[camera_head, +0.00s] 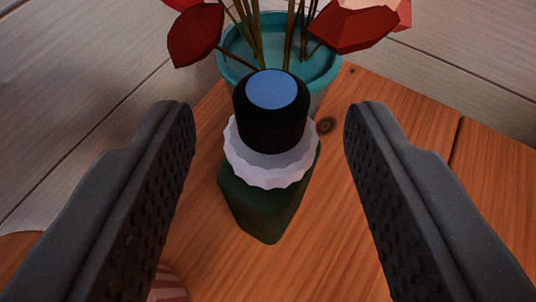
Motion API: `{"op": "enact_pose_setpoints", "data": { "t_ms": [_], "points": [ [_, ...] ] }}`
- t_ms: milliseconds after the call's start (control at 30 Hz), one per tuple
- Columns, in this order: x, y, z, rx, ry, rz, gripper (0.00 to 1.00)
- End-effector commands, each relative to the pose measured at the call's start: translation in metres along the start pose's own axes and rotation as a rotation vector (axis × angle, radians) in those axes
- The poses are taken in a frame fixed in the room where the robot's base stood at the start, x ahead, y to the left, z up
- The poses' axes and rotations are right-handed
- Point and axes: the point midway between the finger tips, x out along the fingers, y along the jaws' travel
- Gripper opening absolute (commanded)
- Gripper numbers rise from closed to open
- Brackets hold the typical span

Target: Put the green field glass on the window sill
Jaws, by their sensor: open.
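The green field glass (265,207) stands on a wooden surface (345,215) in the middle of the view. It has a dark green faceted body, a pale scalloped ring and a black eyepiece with a blue lens on top. My gripper (270,118) is open, with one dark ridged finger on each side of the field glass. There is a clear gap between each finger and the glass, and neither appears to touch it. The window sill as such cannot be identified for certain in this view.
A teal pot (318,62) with red flowers (196,35) stands close behind the field glass. Pale plank walls (85,85) rise behind and to the left. A striped pinkish object (170,286) shows partly at the bottom left. Bare wood lies to the right.

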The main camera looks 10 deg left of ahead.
Motion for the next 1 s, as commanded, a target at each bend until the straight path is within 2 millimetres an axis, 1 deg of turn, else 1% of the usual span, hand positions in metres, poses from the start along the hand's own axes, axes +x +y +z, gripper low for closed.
{"op": "enact_pose_setpoints", "data": {
  "t_ms": [33, 300, 500, 700, 1000],
  "points": [
    [-0.008, 0.000, 0.000, -0.001, -0.004, 0.002, 0.46],
    [-0.046, 0.000, 0.000, 0.001, -0.006, 0.003, 0.46],
    [-0.069, 0.001, 0.000, 0.001, -0.004, 0.002, 0.46],
    [-0.079, 0.000, 0.000, 0.002, -0.002, 0.000, 0.46],
    [-0.080, 0.000, -0.001, 0.001, -0.001, 0.002, 0.46]
  ]
}}
